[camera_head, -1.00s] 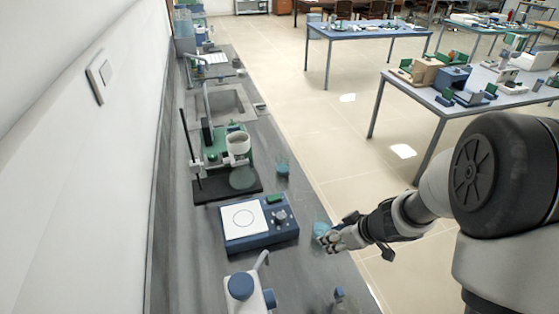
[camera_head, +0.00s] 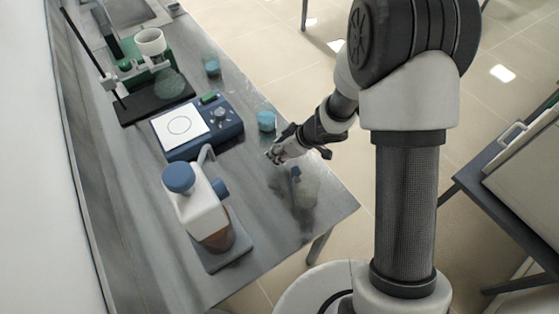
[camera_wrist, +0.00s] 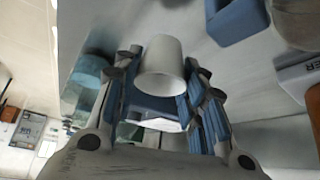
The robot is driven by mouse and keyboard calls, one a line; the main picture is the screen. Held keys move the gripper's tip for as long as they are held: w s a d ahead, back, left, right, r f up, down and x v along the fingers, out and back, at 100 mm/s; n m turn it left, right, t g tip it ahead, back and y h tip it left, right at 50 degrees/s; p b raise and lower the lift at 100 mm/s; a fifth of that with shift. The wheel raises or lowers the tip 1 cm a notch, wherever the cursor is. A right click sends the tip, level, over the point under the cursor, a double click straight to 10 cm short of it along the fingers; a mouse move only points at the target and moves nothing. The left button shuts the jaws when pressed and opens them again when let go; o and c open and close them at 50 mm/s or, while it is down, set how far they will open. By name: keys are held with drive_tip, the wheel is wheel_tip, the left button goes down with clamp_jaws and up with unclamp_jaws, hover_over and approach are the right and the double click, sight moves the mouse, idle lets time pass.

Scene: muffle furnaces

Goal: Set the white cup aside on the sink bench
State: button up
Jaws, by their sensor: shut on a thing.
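The white cup (camera_wrist: 163,68) sits between the fingers of my gripper (camera_wrist: 160,95) in the wrist view, with a finger on each side of it. My gripper is shut on it. In the head view my gripper (camera_head: 279,154) is over the right side of the grey bench (camera_head: 140,215), just nearer than a blue beaker (camera_head: 266,121). The held cup is too small and covered to make out clearly there. Another white cup-like vessel (camera_head: 150,42) stands at the green stand farther up the bench. The sink (camera_head: 125,12) is partly visible at the top.
A blue hotplate (camera_head: 195,128) with a white top lies left of my gripper. A white bottle with blue caps (camera_head: 200,210) stands nearer. A clear vessel (camera_head: 304,190) is close below my gripper. Another beaker (camera_head: 211,64) stands farther back. The bench's near end has some clear room.

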drive_tip(key=shift+f+b, duration=1.1)
drive_tip(key=shift+f, duration=0.9)
drive_tip(key=shift+f, duration=0.2)
drive_tip(key=o, duration=1)
drive_tip(key=shift+r, duration=0.1)
